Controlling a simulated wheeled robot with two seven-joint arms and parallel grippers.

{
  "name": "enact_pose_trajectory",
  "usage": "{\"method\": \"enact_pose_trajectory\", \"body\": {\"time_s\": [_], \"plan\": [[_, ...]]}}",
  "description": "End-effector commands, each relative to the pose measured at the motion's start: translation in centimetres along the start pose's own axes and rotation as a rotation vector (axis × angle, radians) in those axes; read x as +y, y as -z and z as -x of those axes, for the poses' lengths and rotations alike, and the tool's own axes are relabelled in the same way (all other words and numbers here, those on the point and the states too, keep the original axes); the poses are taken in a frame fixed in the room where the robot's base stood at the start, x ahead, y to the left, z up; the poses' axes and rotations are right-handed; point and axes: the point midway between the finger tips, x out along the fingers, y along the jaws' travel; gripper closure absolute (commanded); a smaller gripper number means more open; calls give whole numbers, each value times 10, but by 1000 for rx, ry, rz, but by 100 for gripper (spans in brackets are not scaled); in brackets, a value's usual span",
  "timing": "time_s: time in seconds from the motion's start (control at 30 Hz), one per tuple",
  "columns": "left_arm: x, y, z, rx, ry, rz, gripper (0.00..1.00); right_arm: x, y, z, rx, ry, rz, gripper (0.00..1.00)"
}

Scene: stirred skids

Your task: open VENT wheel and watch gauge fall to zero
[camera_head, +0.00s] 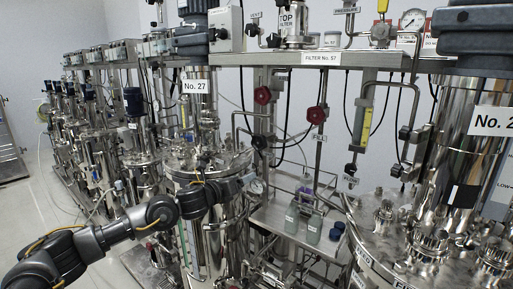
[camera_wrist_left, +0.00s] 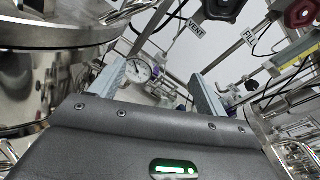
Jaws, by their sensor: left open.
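Two dark red handwheels hang on vertical pipes in the head view. The left one (camera_head: 262,95) is nearer my arm, and the right one (camera_head: 315,114) has a FILL tag (camera_head: 318,138) below it. My left gripper (camera_wrist_left: 162,85) is open and empty, below and apart from the wheels. My right gripper is out of view.
A steel vessel labelled No. 27 (camera_head: 194,86) stands beside my left arm. A larger vessel (camera_head: 460,130) fills the right. A shelf with bottles (camera_head: 291,219) lies under the wheels. Another gauge (camera_head: 412,19) sits at upper right. Pipes and hoses crowd the space.

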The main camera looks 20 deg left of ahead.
Motion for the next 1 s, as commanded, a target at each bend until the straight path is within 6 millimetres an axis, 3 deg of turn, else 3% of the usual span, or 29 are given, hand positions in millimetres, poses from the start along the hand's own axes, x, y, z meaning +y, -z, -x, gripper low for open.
{"method": "enact_pose_trajectory", "body": {"time_s": [0.03,0.13,0.3,0.47,0.67,1.0], "plan": [[-17,-32,11,-24,21,-114,25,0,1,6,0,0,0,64],[-38,-64,27,-51,45,-281,25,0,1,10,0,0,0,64],[-52,-85,41,-73,58,-413,25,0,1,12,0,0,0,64],[-54,-88,41,-75,59,-429,25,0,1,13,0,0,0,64],[-57,-92,20,-75,59,-424,25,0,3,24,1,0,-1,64],[-62,-95,-42,-75,59,-424,25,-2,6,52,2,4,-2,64]]}}
